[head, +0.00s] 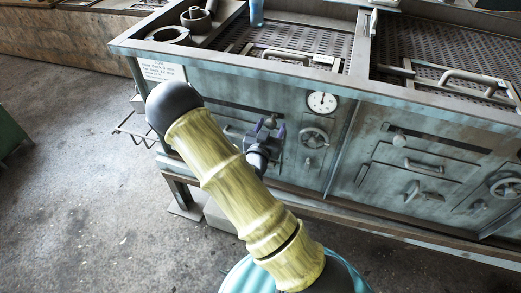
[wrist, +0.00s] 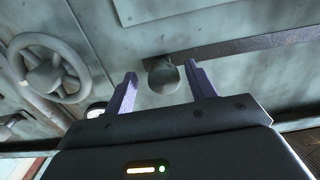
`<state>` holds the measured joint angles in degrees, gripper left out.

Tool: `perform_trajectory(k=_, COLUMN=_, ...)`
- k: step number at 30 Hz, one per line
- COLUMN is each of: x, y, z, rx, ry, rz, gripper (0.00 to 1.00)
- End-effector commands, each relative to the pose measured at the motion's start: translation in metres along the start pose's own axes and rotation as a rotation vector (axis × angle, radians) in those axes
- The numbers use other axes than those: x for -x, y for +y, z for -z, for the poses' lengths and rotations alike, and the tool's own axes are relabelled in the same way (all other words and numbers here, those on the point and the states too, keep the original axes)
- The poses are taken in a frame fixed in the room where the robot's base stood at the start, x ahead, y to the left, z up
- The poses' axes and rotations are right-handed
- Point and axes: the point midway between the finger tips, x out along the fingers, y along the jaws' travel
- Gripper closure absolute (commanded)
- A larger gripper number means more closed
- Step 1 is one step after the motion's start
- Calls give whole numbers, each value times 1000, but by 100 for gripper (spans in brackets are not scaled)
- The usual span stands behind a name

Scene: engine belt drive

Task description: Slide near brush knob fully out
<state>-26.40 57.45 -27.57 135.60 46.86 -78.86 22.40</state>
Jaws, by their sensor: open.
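The near brush knob (wrist: 163,77) is a round grey knob on the worn teal front panel, at one end of a dark slot (wrist: 250,45). My gripper (wrist: 162,85) is open, with its two purple fingers on either side of the knob. A gap shows between the knob and each finger; I cannot tell how deep the fingers reach around it. In the head view my gripper (head: 268,129) is at the left cabinet's front, and the knob is hidden behind it. The slot (head: 222,105) runs left from there.
A handwheel (head: 313,137) and a dial gauge (head: 322,102) sit just right of my gripper. The right cabinet has another knob (head: 399,139), a handle and handwheels. A wire rack (head: 135,130) juts out at the left.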

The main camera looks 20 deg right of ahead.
Motion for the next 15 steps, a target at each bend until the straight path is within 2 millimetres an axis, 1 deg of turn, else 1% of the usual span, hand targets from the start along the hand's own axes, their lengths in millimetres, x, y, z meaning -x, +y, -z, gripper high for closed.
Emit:
perform_trajectory(k=6, x=41, y=-2, z=-2, rx=1, ry=-2, rz=6, gripper=44)
perform_trajectory(k=12, x=78, y=2, z=0, rx=4, ry=-1, rz=-1, gripper=44)
perform_trajectory(k=13, x=82, y=2, z=4, rx=5, ry=-2, rz=-4, gripper=44)
perform_trajectory(k=15, x=91, y=2, z=5, rx=5, ry=-2, rz=-5, gripper=44)
